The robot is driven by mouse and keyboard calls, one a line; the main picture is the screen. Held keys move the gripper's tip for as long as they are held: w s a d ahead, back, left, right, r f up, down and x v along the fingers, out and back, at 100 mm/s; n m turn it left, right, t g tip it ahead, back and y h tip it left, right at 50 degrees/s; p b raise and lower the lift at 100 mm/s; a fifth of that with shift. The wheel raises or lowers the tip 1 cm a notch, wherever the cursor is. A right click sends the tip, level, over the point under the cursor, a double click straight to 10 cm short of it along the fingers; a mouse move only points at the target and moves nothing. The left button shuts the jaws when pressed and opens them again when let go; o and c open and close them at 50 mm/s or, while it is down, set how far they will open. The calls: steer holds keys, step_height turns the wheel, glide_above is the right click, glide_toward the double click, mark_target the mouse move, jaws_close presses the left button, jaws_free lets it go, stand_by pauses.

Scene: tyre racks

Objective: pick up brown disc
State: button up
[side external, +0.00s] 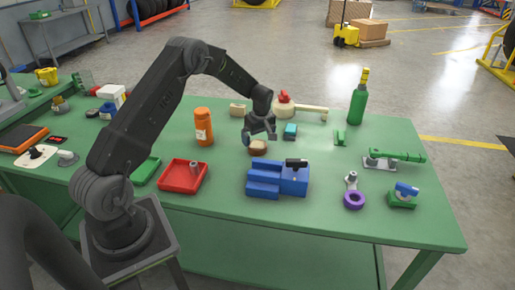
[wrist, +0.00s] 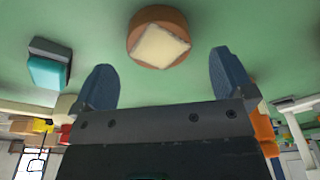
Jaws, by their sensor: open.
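The brown disc (side external: 257,147) lies on the green table, with a cream-coloured square on its top. In the wrist view the brown disc (wrist: 158,37) shows beyond the fingertips, between their two lines. My gripper (side external: 259,138) is just above the disc in the side view. In the wrist view my gripper (wrist: 159,75) has its two dark fingers wide apart with nothing between them. The disc appears apart from both fingers.
A blue stepped block (side external: 265,182) stands in front of the disc. An orange bottle (side external: 203,127) stands to the left, near a red tray (side external: 183,175). A teal block (side external: 290,131) is to the right; it also shows in the wrist view (wrist: 48,72). A green bottle (side external: 356,103) stands at the back right.

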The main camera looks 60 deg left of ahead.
mark_target(258, 144)
steer(key=f, duration=0.4)
steer(key=shift+a+f, duration=0.3)
steer(key=shift+a, duration=0.1)
steer(key=shift+w+r, duration=0.1)
steer(key=c, duration=1.2)
